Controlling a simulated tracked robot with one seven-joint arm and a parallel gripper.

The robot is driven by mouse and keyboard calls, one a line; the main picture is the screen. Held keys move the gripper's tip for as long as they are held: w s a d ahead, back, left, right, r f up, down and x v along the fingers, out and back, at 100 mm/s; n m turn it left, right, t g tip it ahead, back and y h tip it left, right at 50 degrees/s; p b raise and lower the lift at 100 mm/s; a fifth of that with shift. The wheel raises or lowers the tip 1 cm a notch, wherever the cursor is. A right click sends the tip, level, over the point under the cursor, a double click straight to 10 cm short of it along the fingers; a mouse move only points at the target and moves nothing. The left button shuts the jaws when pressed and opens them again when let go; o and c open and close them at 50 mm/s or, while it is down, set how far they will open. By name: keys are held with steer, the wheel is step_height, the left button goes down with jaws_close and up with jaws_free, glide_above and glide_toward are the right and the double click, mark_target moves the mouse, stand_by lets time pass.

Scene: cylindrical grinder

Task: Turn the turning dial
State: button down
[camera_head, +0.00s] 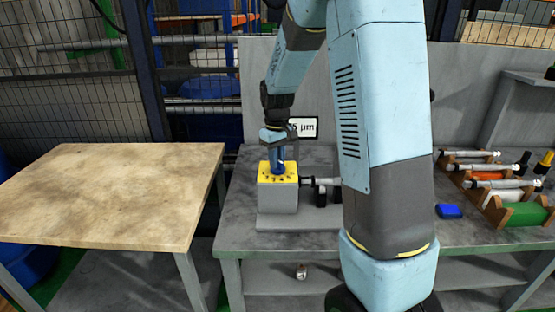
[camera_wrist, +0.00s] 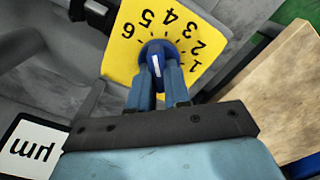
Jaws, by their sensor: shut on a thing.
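The dial is a blue round knob (camera_wrist: 152,48) with a white mark, set on a yellow plate (camera_wrist: 118,62) with the numbers 1 to 6 around it. In the wrist view the white mark lies on the side of the knob toward my gripper, between the fingers; I cannot tell which number it stands for. In the head view the yellow plate (camera_head: 290,178) tops a grey box (camera_head: 278,198) on the bench. My gripper (camera_wrist: 160,76) has its two blue fingers on both sides of the knob and is shut on it. It also shows in the head view (camera_head: 278,160), pointing down.
A display marked "µm" (camera_head: 305,127) stands behind the box. A measuring instrument (camera_head: 320,182) sits right beside it. A wooden table (camera_head: 110,190) is at left. A blue block (camera_head: 449,211) and a rack of instruments (camera_head: 497,208) are at right. My arm hides the bench middle.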

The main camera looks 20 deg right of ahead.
steer(key=shift+d+m, duration=0.15)
steer(key=shift+m, duration=2.25)
steer(key=c, duration=1.1)
jaws_free()
step_height(320, 180, up, 14)
steer(key=shift+f, duration=0.2)
